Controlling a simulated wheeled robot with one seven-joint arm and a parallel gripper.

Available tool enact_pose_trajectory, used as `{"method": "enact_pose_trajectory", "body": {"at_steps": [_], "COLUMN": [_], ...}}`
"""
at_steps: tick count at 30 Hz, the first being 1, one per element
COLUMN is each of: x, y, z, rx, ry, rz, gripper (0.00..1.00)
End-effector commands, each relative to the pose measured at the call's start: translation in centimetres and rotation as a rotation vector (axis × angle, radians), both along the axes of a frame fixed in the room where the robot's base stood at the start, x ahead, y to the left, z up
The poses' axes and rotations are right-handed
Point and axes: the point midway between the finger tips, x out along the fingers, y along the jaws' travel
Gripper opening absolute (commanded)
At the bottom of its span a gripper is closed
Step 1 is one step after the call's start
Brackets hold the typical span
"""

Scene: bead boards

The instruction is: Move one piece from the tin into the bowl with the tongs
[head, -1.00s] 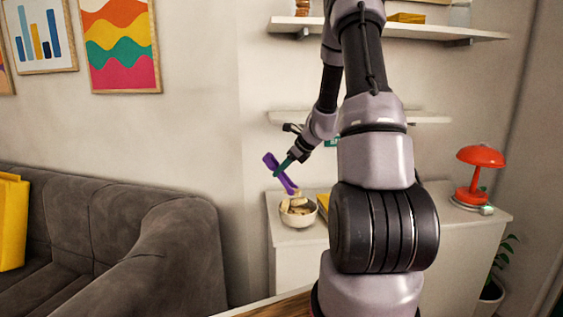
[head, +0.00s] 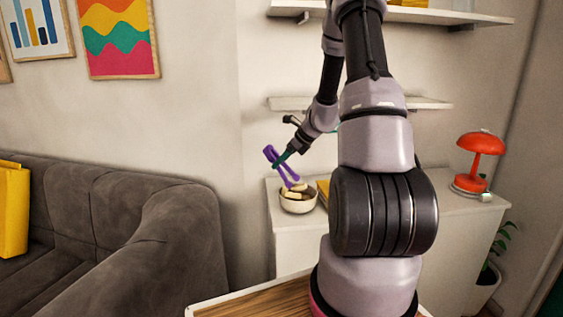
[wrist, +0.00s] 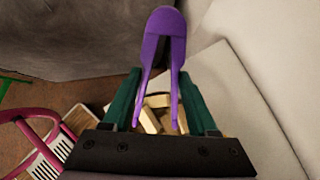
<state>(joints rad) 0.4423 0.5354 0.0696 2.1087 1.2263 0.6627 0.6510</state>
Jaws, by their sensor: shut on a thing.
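The purple tongs (head: 276,160) hang tilted above the bowl, and they also show in the wrist view (wrist: 164,22). My gripper (head: 283,163) is shut on them, with a green finger on each side; it also shows in the wrist view (wrist: 163,97). The pale bowl (head: 298,206) stands at the left end of the white cabinet and holds several tan pieces (head: 297,195). The tong tips are at or just over these pieces. Tan pieces (wrist: 150,120) show between the tong arms in the wrist view. I cannot tell whether the tips grip one. I cannot make out the tin.
The white cabinet (head: 290,240) carries a yellow object (head: 323,192) beside the bowl, partly behind my arm, and a red lamp (head: 478,155) at the right. Wall shelves (head: 430,103) are above. A grey sofa (head: 130,230) fills the left. A wooden tabletop (head: 250,306) is in front.

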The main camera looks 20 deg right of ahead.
Motion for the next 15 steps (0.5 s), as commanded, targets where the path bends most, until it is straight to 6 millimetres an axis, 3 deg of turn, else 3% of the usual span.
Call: {"method": "enact_pose_trajectory", "body": {"at_steps": [8, 15], "x": [0.0, 0.1], "y": [0.0, 0.0], "z": [0.2, 3.3], "rx": [0.0, -0.003], "ry": [-0.001, -0.005], "rz": [0.001, 0.001], "gripper": [0.47, 0.47]}}
